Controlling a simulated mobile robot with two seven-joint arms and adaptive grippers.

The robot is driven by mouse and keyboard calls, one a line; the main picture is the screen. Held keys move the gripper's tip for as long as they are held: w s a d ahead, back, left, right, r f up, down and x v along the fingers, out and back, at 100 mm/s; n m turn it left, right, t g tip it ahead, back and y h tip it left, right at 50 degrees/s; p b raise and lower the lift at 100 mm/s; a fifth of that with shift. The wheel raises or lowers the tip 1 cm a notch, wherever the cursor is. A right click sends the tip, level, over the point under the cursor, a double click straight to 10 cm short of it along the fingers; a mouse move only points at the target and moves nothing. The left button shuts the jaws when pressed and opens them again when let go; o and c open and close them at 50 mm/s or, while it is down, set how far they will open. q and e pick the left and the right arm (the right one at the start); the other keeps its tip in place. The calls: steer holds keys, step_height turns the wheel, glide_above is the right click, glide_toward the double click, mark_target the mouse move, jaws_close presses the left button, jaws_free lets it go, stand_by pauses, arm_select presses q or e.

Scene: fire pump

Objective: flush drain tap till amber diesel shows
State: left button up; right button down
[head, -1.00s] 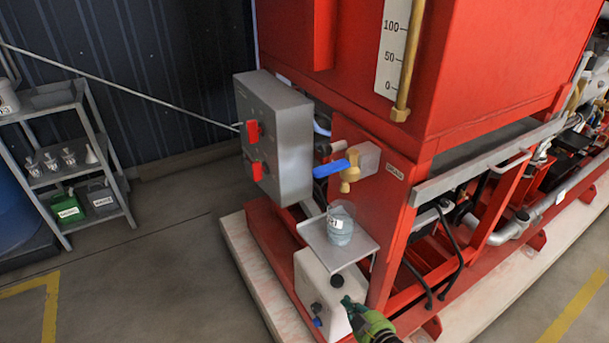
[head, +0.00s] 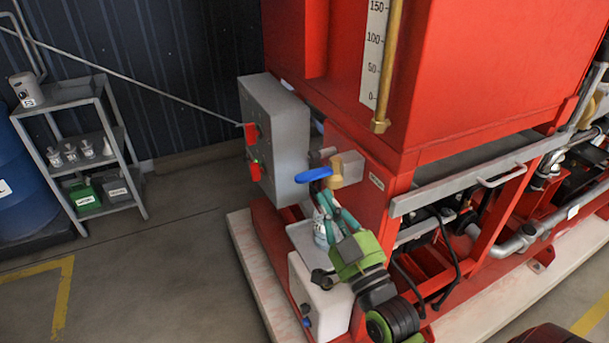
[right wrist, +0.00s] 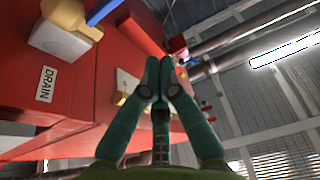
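The drain tap has a brass body (head: 335,178) and a blue lever (head: 313,175) that points left, on the red panel under the tank. In the right wrist view the blue lever (right wrist: 103,11) and the DRAIN label (right wrist: 46,84) show at upper left. A clear sample jar (head: 320,231) stands on the small grey shelf (head: 298,236) below the tap, partly hidden by my gripper. What it holds is hard to tell. My right gripper (head: 324,196) has its green fingers together just below the lever, in front of the jar. Nothing shows between them. My left gripper is not in view.
A white container (head: 322,309) with a dark cap stands under the shelf. A grey control box (head: 275,135) with red switches is left of the tap. A rack (head: 100,150) with bottles and cans stands at the left. The floor between is clear.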

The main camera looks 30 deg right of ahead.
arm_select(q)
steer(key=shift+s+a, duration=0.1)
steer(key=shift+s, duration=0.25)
arm_select(e)
steer(key=shift+a, duration=0.1)
steer(key=shift+w, duration=0.15)
step_height(320, 180, up, 3)
steer(key=p, duration=0.4)
glide_above(313, 175)
steer(key=s+a, duration=0.2)
steer(key=a, duration=0.1)
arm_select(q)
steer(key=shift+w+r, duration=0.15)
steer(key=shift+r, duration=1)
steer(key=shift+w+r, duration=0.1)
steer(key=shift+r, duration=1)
arm_select(e)
steer(key=shift+w+f, duration=0.15)
steer(key=shift+f, duration=1.8)
